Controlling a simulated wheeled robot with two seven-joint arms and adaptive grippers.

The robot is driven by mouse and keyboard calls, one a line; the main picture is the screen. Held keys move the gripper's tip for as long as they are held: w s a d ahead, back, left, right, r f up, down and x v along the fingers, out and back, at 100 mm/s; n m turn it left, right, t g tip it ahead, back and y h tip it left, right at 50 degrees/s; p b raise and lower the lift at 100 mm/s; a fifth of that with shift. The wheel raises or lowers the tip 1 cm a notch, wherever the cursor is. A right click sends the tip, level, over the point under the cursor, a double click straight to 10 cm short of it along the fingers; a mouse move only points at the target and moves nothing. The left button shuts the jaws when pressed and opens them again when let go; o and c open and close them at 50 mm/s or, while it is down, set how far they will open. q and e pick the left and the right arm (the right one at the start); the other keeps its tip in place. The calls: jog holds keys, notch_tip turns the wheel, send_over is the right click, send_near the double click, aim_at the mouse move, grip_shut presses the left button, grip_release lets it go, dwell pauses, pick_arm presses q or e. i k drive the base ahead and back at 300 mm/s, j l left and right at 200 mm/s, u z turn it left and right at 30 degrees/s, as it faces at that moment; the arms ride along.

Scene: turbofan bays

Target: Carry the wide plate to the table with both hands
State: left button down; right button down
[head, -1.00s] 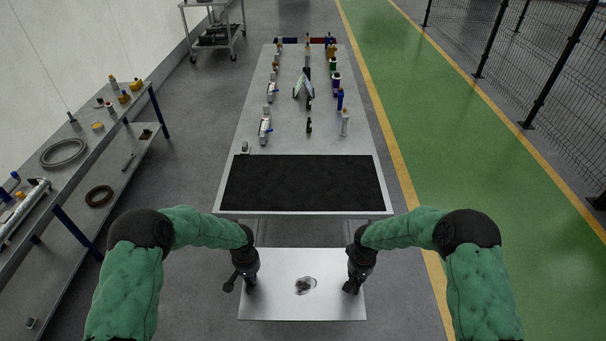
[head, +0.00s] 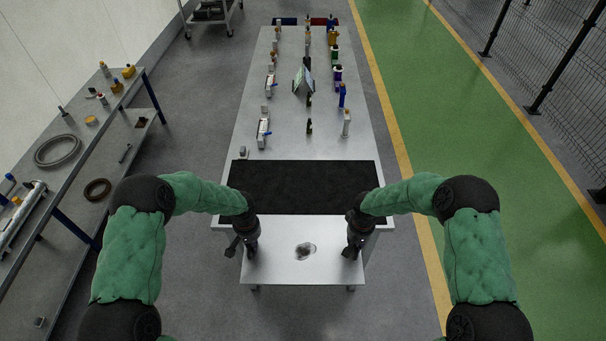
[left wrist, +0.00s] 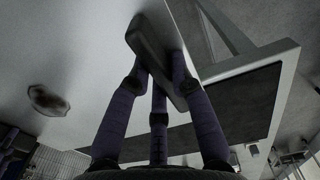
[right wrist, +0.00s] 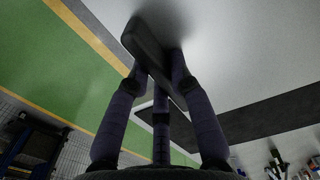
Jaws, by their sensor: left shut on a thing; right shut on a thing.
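The wide plate (head: 302,268) is pale grey with a dark blotch near its middle, and it looks roughly level. My left gripper (head: 249,250) is shut on the dark handle at its left side; the handle shows in the left wrist view (left wrist: 152,42). My right gripper (head: 352,248) is shut on the other dark handle, seen in the right wrist view (right wrist: 146,42). The table (head: 228,222) lies ahead with a black mat (head: 300,187) at its near end. The plate's far edge overlaps the table's front edge in the head view; the gap in height is unclear.
A side bench (head: 100,128) with rings and fittings stands at left. A trolley (head: 210,20) is at the back left. The mat is bare. A green walkway (head: 440,130) runs at right.

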aim_at(303, 188)
jog(key=i, duration=1)
